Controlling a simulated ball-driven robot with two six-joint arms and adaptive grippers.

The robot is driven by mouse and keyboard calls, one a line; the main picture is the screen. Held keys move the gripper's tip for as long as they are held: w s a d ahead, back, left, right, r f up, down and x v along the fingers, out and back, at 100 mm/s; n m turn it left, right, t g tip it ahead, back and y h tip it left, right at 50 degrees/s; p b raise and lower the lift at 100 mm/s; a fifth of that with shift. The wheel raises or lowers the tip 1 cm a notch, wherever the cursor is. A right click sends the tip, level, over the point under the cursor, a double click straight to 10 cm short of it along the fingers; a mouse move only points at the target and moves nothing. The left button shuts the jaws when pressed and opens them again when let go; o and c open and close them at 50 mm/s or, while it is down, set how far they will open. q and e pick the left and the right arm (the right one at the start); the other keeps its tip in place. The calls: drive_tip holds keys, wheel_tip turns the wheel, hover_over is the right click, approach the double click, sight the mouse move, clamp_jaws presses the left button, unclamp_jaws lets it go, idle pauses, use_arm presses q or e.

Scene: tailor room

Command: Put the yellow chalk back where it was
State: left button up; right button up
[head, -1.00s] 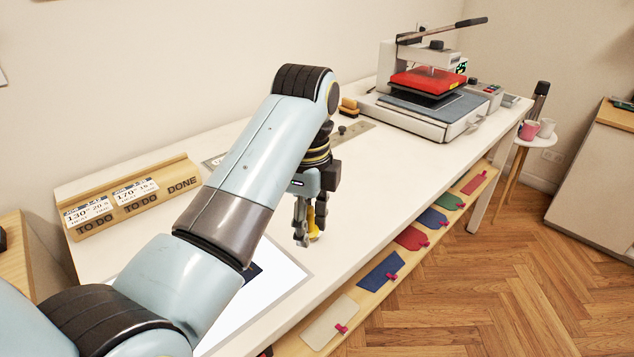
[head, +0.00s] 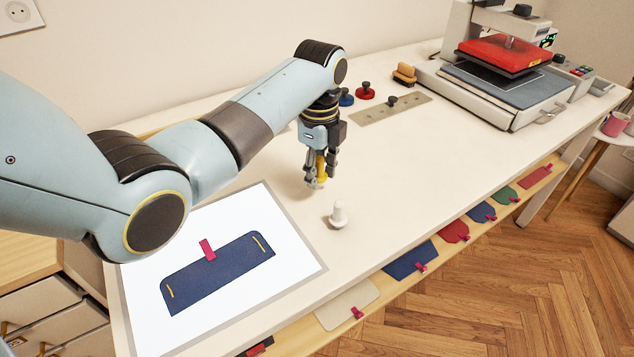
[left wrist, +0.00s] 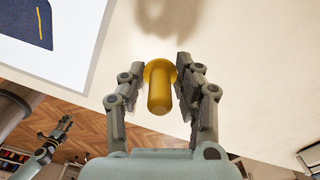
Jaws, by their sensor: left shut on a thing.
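The yellow chalk (head: 320,165) is a small peg with a wider flange. My left gripper (head: 317,182) is shut on it and points down over the white table (head: 440,175), right of the white mat. In the left wrist view the yellow chalk (left wrist: 160,90) sits between the two fingers of my left gripper (left wrist: 160,88), with a shadow on the table beyond. Whether it touches the table I cannot tell. A white chalk (head: 339,215) stands on the table near the mat's right edge. My right gripper does not show in the head view.
A navy cloth piece (head: 218,270) with yellow marks and a pink clip lies on the white mat (head: 290,262). Behind are a metal plate (head: 410,106), red (head: 365,91) and blue (head: 346,98) knobbed pieces, a brush (head: 404,75) and a heat press (head: 510,75). The table's middle is bare.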

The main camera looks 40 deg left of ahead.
sight(316, 197)
use_arm(q)
drive_tip(key=shift+a+f, duration=0.2)
drive_tip(key=shift+a, duration=0.05)
drive_tip(key=shift+f, duration=1.95)
drive_tip(key=shift+s, duration=0.1)
drive_tip(key=shift+f, duration=0.2)
drive_tip(key=o, duration=0.9)
drive_tip(key=shift+r, duration=0.15)
wheel_tip(316, 197, up, 12)
drive_tip(key=shift+r, duration=0.1)
